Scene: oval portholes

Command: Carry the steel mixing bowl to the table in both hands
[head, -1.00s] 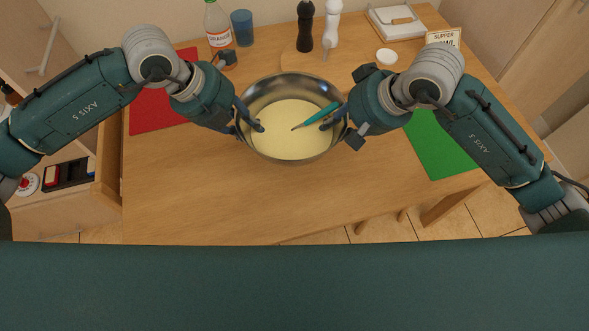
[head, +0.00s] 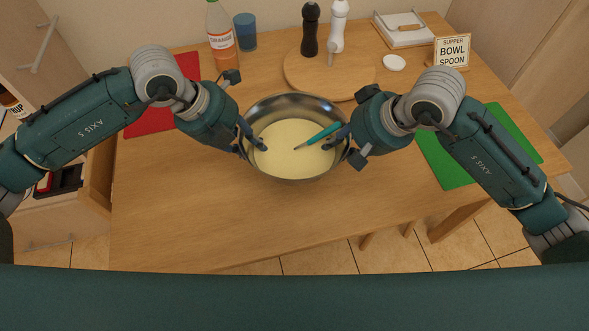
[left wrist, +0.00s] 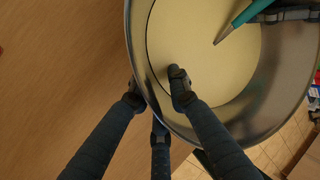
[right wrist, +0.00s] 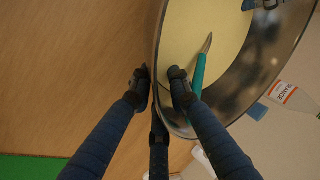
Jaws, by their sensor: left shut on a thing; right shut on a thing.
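The steel mixing bowl (head: 292,105) is upright over the middle of the wooden table (head: 200,225); I cannot tell whether its base touches the top. It holds a pale yellow filling (head: 290,160) and a teal-handled utensil (head: 318,136) leaning toward the right rim. My left gripper (head: 252,145) is shut on the bowl's left rim, one finger inside and others outside, as the left wrist view shows at the wall (left wrist: 265,105). My right gripper (head: 339,146) is shut on the right rim likewise, beside the utensil in the right wrist view (right wrist: 200,78). The bowl's underside is hidden.
Behind the bowl are a round wooden board (head: 350,78), a dark mill (head: 310,32), a white mill (head: 338,28), an orange bottle (head: 221,40) and a blue cup (head: 245,32). A red mat (head: 150,122) lies left, a green mat (head: 445,165) right. The front tabletop is clear.

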